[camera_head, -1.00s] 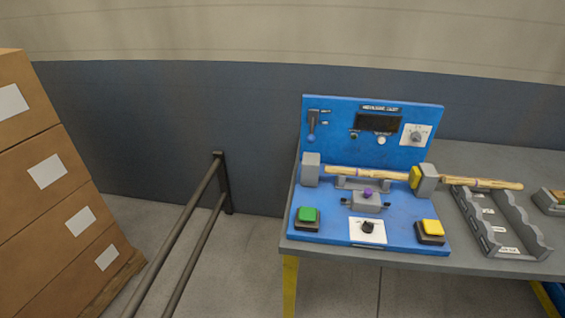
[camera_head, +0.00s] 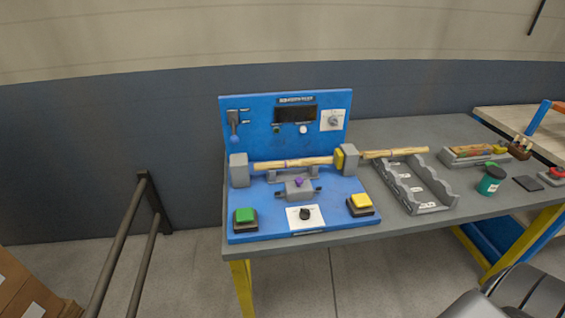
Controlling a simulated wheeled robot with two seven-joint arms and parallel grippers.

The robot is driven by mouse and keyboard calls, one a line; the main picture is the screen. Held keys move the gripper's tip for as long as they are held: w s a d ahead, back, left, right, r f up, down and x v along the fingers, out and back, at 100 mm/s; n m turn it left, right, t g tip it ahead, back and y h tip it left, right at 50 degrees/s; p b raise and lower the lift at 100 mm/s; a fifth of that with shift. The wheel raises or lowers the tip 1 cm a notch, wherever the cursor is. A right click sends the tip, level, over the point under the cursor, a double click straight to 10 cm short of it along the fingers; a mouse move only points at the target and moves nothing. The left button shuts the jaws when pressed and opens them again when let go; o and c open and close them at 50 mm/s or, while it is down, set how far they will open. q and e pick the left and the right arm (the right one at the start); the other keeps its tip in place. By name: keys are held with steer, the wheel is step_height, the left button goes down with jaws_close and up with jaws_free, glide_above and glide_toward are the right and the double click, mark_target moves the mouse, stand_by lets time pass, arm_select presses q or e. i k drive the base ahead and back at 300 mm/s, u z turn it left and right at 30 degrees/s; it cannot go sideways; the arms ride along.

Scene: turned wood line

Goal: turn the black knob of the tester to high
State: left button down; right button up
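The blue tester (camera_head: 262,228) stands on the grey table, with an upright back panel and a flat base. Its black knob (camera_head: 305,214) sits on a white label plate at the front middle of the base, between a green button and a yellow button. The knob's pointer and the label's words are too small to read. A second, grey knob (camera_head: 334,120) sits on a white plate on the back panel. Part of a dark grey arm, which seems to be mine, shows at the bottom right. Neither gripper is in view.
A wooden turned piece (camera_head: 293,163) lies across the tester between grey blocks. A dark railing (camera_head: 125,228) and cardboard boxes (camera_head: 22,290) are at left.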

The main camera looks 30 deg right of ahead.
mark_target(305, 214)
steer(key=z, duration=0.1)
steer(key=k, duration=0.75)
steer(key=z, duration=1.8)
steer(key=i, duration=0.5)
steer(key=u, duration=0.05)
